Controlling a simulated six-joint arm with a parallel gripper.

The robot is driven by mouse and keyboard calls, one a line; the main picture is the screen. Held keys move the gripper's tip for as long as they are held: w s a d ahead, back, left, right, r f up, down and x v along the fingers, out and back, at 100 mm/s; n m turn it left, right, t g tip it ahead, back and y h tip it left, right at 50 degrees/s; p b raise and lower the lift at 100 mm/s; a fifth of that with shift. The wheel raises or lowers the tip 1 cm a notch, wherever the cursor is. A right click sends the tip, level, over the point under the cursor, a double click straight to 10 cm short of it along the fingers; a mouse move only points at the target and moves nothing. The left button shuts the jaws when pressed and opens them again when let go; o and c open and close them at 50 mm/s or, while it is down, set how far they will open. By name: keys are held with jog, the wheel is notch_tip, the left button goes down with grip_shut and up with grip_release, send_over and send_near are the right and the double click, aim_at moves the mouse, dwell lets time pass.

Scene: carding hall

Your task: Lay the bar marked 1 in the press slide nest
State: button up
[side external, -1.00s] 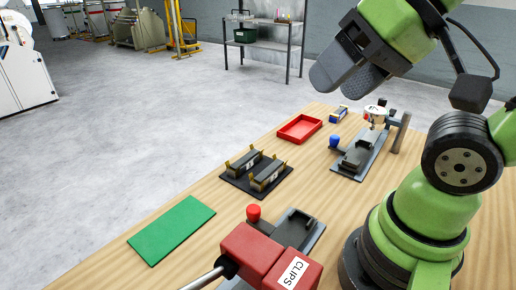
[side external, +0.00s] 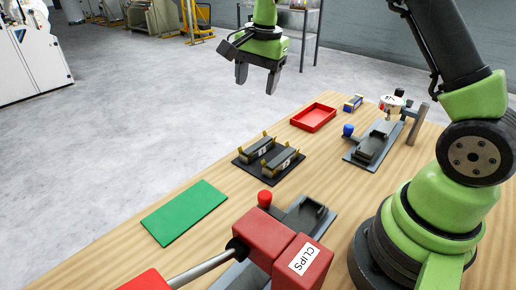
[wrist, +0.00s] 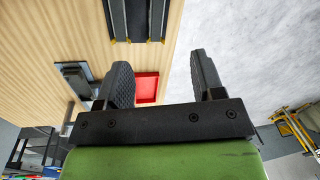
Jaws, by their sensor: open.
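Two dark bars lie side by side in a black rack (side external: 243,163) with yellow-tipped posts: a left bar (side external: 256,150) and a right bar (side external: 282,160). Each has a small pale label, too small to read surely. A grey slide (side external: 371,148) with a blue knob sits under a round-headed press (side external: 392,103) at the back right. Another grey slide (side external: 308,215) with a red knob lies at the front, partly behind a red block marked CLIPS (side external: 270,240). My gripper (side external: 256,82) is open and empty, fingers down, above and beyond the rack. The wrist view shows the rack (wrist: 137,22) ahead of the fingers.
A green mat (side external: 185,212) lies at the left. A metal rod (side external: 205,268) runs left from the red block. Bare wood surrounds the rack.

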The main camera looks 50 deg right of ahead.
jog(key=w+d+f+m+g, duration=0.2)
jog(key=w+d+f+m, duration=0.1)
jog(key=f, duration=0.7)
send_over(258, 144)
jog(key=f, duration=0.4)
jog(key=shift+s+a+f, duration=0.1)
jog(key=shift+a+f, duration=0.05)
jog(key=shift+a, duration=0.05)
notch_tip(258, 144, down, 6)
jog(key=shift+d, duration=0.15)
jog(key=c, duration=1.1)
notch_tip(258, 144, up, 11)
jog(key=shift+a+n, duration=0.35)
jog(key=shift+n, duration=0.05)
jog(key=s+a+r+n, duration=0.8)
jog(key=s+r+n, duration=0.2)
jog(key=n, duration=0.7)
jog(key=shift+s+a+f, duration=0.2)
jog(key=shift+s+f, duration=1.35)
jog(key=shift+f, duration=0.2)
